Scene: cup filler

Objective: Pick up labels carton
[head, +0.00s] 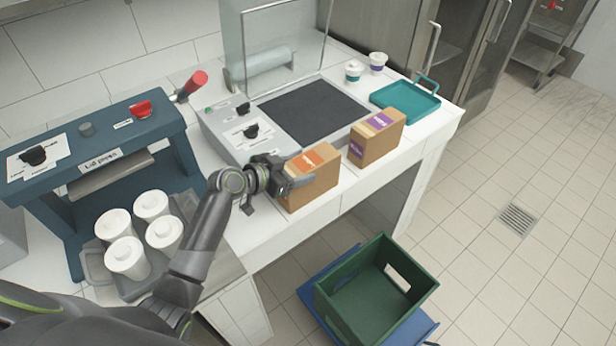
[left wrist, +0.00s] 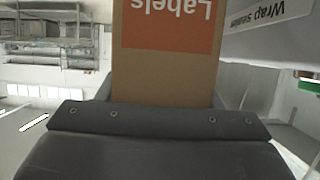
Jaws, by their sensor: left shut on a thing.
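The labels carton is a brown cardboard box (head: 316,184) with an orange label, at the front edge of the white counter in the head view. In the left wrist view the carton (left wrist: 168,75) fills the middle, with "Labels" upside down on its orange panel. My left gripper (head: 289,182) is at the carton's left end and is shut on it. Its fingers are partly hidden in the left wrist view. I cannot tell whether the carton touches the counter. My right gripper is not in view.
A second carton with a purple label (head: 376,138) stands to the right. Behind are the wrap sealer's dark plate (head: 314,111), a teal tray (head: 405,103) and two small cups. A blue press (head: 95,150) and white cups (head: 127,257) are left.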

